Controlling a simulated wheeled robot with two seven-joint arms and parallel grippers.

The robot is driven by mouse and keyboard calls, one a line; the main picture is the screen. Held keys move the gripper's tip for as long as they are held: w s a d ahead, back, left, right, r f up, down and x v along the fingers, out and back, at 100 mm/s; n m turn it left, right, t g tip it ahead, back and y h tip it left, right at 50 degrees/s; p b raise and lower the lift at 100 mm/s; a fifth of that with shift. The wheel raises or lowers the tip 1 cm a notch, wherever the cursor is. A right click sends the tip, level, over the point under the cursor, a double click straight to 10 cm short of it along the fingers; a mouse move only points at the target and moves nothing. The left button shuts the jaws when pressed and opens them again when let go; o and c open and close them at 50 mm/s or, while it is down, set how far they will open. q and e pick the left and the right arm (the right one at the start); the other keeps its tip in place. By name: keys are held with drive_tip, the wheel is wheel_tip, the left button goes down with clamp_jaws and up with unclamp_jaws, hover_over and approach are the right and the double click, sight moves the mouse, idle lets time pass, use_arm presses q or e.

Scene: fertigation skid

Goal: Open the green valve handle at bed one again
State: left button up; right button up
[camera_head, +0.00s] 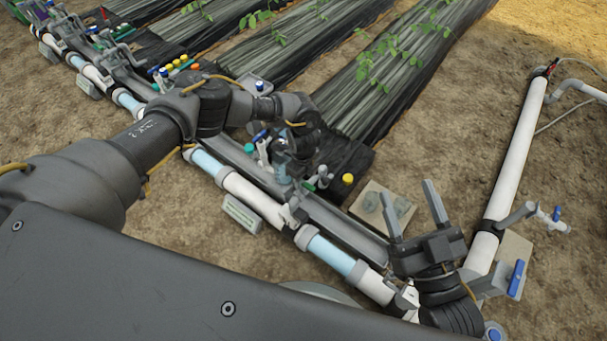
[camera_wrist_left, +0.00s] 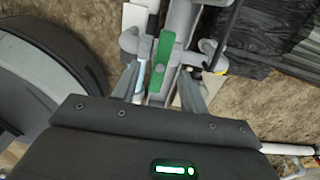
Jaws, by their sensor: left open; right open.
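The green valve handle (camera_wrist_left: 161,62) shows in the left wrist view as a long flat bar on a grey fitting, lying roughly lengthwise with the pipe. My left gripper (camera_wrist_left: 158,78) is open, with one finger on each side of the handle's near part. I cannot tell whether the fingers touch it. In the head view my left gripper (camera_head: 286,166) is over the pipe line, and my dark wrist hides much of the valve there. My right gripper (camera_head: 407,190) is open and empty, its fingers pointing up, near the pipe's front right end.
A white and light blue pipe (camera_head: 245,189) runs diagonally across the head view. Planted beds (camera_head: 385,85) lie behind it. A small yellow cap (camera_head: 347,179) and a pale slab (camera_head: 372,203) sit close by. A blue-handled valve (camera_head: 516,278) is at the right. Bare soil (camera_head: 455,130) is clear.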

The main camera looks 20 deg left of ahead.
sight(303, 182)
use_arm(q)
drive_tip(key=shift+f+b, duration=1.75)
drive_tip(key=shift+f, duration=0.55)
drive_tip(key=shift+c, duration=0.3)
